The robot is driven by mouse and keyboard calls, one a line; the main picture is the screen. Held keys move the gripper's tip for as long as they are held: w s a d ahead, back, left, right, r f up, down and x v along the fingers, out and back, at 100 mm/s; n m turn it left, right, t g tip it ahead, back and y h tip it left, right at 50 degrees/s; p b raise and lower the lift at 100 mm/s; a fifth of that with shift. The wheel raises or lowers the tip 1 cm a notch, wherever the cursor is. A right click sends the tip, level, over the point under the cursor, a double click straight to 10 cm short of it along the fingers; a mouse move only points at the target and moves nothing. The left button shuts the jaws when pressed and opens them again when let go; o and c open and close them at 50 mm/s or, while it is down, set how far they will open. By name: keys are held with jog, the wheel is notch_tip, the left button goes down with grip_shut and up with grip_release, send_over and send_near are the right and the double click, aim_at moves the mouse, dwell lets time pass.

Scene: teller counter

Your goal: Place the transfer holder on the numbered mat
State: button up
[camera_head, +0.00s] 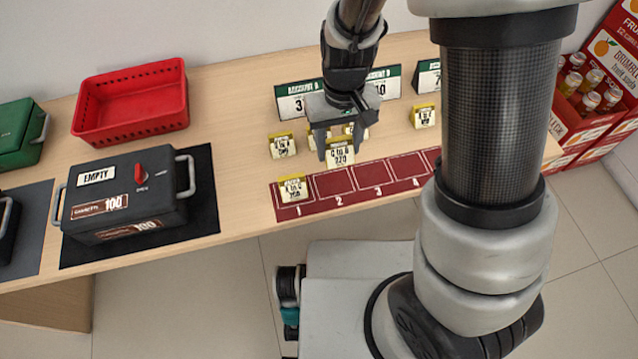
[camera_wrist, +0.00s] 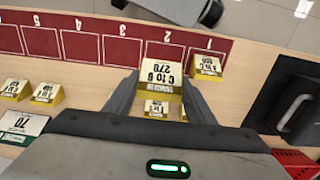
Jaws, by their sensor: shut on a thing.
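My gripper (camera_head: 339,138) is shut on a yellow-and-white transfer holder (camera_head: 340,153) marked "C to B 270". The holder is upright between the fingers, at the back edge of the dark red numbered mat (camera_head: 333,184), near square 2; its height is unclear. In the wrist view the holder (camera_wrist: 162,73) shows between the fingertips (camera_wrist: 160,88), overlapping the mat (camera_wrist: 82,46). Another holder (camera_head: 292,190) stands on square 1. A holder (camera_head: 283,146) stands behind the mat at left, another (camera_head: 423,117) at right. One more (camera_wrist: 160,108) is partly hidden behind my gripper.
Account signs (camera_head: 295,98) stand at the back. A black cash box (camera_head: 125,200) on a dark mat and a red basket (camera_head: 132,102) are at left. Red juice crates (camera_head: 590,110) are beyond the right end. Square 3 (camera_head: 371,175) is bare.

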aim_at(333, 181)
jog(key=shift+s+a, duration=0.15)
jog(key=shift+a, duration=0.05)
jog(key=shift+s+a+f, duration=0.1)
jog(key=shift+f, duration=0.15)
notch_tip(333, 181, down, 10)
jog(key=shift+r+b, duration=0.25)
jog(key=shift+b, duration=0.95)
jog(key=shift+f, duration=0.25)
jog(key=o, duration=1)
jog(key=shift+r, duration=0.1)
jog(key=shift+o, duration=0.2)
